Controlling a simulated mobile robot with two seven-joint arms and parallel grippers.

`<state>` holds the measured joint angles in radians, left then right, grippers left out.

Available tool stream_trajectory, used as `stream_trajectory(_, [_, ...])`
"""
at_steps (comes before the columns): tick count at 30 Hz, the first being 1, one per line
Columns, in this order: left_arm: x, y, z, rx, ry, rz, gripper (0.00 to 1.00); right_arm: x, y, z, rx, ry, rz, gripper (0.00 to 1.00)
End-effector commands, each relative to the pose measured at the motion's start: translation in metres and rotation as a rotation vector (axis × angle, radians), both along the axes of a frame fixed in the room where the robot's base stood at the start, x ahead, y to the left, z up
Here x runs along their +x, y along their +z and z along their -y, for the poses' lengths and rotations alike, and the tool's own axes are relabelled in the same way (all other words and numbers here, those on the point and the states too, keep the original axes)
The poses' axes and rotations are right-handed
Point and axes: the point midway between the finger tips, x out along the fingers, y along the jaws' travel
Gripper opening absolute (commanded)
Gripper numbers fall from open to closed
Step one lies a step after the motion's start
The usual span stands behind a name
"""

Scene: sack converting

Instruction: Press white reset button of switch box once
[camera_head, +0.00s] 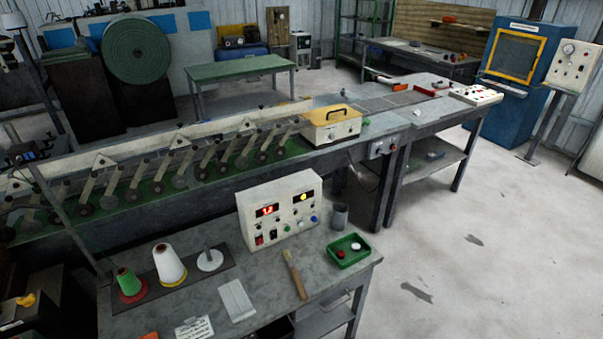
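A small grey box (381,147) with small buttons or knobs is fixed to the front side of the long machine, near its right part. It looks like a switch box, but its buttons are too small to tell a white one apart. A cream control box (280,212) stands on the near grey bench, with lit red and yellow displays, red switches and several coloured knobs. A cream panel (573,62) on a stand at the far right also carries knobs and a dial. Neither of my grippers is in view.
The near bench (215,291) holds thread cones (169,264), a brush (294,274), a grey cup (340,216) and a green tray (348,251). The long machine (210,165) crosses behind it. Concrete floor (480,270) is open at the right.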

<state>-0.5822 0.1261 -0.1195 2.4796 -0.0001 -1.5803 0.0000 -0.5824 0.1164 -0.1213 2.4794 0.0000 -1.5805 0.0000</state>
Motion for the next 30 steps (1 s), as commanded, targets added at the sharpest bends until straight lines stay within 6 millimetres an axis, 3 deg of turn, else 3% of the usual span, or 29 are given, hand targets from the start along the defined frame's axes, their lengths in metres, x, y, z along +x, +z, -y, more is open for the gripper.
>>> stream_trajectory(1, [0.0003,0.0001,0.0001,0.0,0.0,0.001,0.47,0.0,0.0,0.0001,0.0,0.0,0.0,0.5])
stream_trajectory(14, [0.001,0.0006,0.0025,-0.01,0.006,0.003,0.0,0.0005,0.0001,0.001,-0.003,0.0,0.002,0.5])
stream_trajectory(30, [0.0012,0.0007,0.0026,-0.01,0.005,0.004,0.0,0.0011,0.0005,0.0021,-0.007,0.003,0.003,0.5])
